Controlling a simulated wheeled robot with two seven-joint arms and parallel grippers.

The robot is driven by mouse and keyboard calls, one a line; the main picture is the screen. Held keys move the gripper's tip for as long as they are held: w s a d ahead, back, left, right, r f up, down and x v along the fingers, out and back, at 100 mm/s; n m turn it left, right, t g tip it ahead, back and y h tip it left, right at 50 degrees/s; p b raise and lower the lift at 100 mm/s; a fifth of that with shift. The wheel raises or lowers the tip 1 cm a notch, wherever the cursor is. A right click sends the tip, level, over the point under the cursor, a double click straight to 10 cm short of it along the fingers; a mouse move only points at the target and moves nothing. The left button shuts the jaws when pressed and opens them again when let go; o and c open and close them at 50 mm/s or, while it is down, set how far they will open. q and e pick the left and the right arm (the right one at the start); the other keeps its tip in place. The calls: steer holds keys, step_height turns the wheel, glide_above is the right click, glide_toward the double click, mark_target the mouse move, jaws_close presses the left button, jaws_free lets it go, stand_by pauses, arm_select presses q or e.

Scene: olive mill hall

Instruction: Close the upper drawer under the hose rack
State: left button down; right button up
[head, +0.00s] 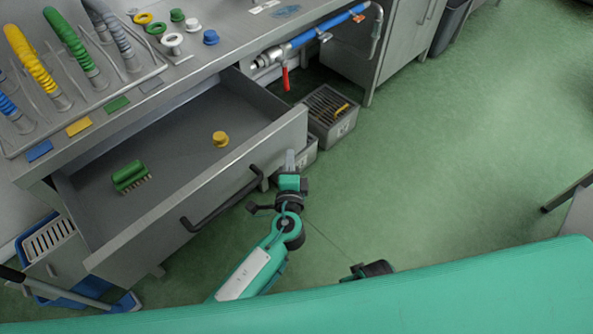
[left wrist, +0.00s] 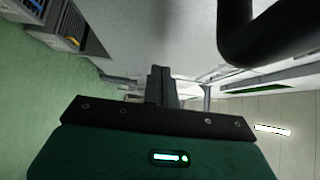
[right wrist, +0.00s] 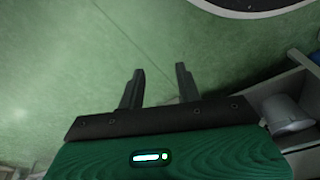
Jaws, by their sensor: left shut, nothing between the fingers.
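The grey upper drawer (head: 205,207) under the hose rack (head: 85,105) is pulled well out. Its front has a black bar handle (head: 222,200), which also shows large at the upper right of the left wrist view (left wrist: 265,35). A green brush (head: 130,177) and a yellow cap (head: 220,139) lie inside. My left gripper (head: 290,158) is shut and empty, near the right end of the drawer front, to the right of the handle. I cannot tell whether its fingertips touch the front. My right gripper (right wrist: 160,68) is open and empty above the green floor.
Grey crates (head: 328,116) stand on the floor beyond the drawer's right end. A blue bin (head: 50,245) stands at its left. A blue pipe with a red lever (head: 285,78) runs along the counter. The floor to the right is mostly free.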

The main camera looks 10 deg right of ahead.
arm_select(q)
steer(key=shift+w+a, duration=0.45)
steer(key=shift+w, duration=0.1)
arm_select(e)
steer(key=shift+s+f, duration=0.1)
steer(key=shift+f, duration=0.35)
